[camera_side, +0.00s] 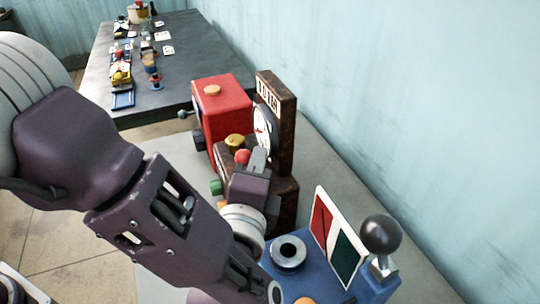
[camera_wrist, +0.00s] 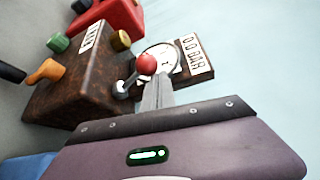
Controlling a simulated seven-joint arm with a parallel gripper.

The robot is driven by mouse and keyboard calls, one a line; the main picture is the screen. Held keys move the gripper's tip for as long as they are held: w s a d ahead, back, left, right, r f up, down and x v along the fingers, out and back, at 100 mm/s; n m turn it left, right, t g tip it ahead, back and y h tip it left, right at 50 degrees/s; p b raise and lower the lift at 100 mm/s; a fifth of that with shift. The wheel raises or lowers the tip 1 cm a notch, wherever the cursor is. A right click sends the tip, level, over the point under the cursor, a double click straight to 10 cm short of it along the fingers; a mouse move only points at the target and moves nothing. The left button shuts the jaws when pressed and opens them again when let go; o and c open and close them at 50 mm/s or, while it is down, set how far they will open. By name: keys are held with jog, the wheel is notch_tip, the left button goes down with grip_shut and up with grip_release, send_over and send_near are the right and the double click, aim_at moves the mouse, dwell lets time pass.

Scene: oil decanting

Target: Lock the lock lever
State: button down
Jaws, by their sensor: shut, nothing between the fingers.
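A lever with a red ball knob (camera_wrist: 147,63) and a metal stem stands on the brown rusty machine (camera_wrist: 75,95). I take it to be the lock lever, but no label confirms this. The knob also shows in the side view (camera_side: 243,157). My gripper (camera_wrist: 158,92) is shut and empty, its fingertips close beside the red knob. It also shows in the side view (camera_side: 258,158), above the brown machine. Whether the fingers touch the knob I cannot tell. In the side view my gripper hides part of the machine's front and the lever's stem.
A red machine (camera_side: 222,107) stands behind the brown one. A tall panel with a dial (camera_side: 272,125) rises beside the lever. In front is a blue unit (camera_side: 310,262) with a black ball knob (camera_side: 381,235). A dark table (camera_side: 205,60) with small objects stands farther back.

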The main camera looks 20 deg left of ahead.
jog(key=shift+s+a+f, duration=0.25)
jog(key=shift+s+a, duration=0.2)
jog(key=shift+a, duration=0.05)
jog(key=shift+s+a+f, duration=0.2)
jog(key=shift+s+a, duration=0.25)
jog(key=shift+s+a+f, duration=0.35)
jog(key=shift+a+f, duration=0.05)
jog(key=shift+f, duration=0.05)
jog(key=shift+f, duration=0.15)
jog(key=shift+s, duration=0.1)
jog(key=s+d+f, duration=0.3)
jog(key=s+d, duration=0.1)
jog(key=s, duration=0.4)
jog(key=shift+d, duration=0.2)
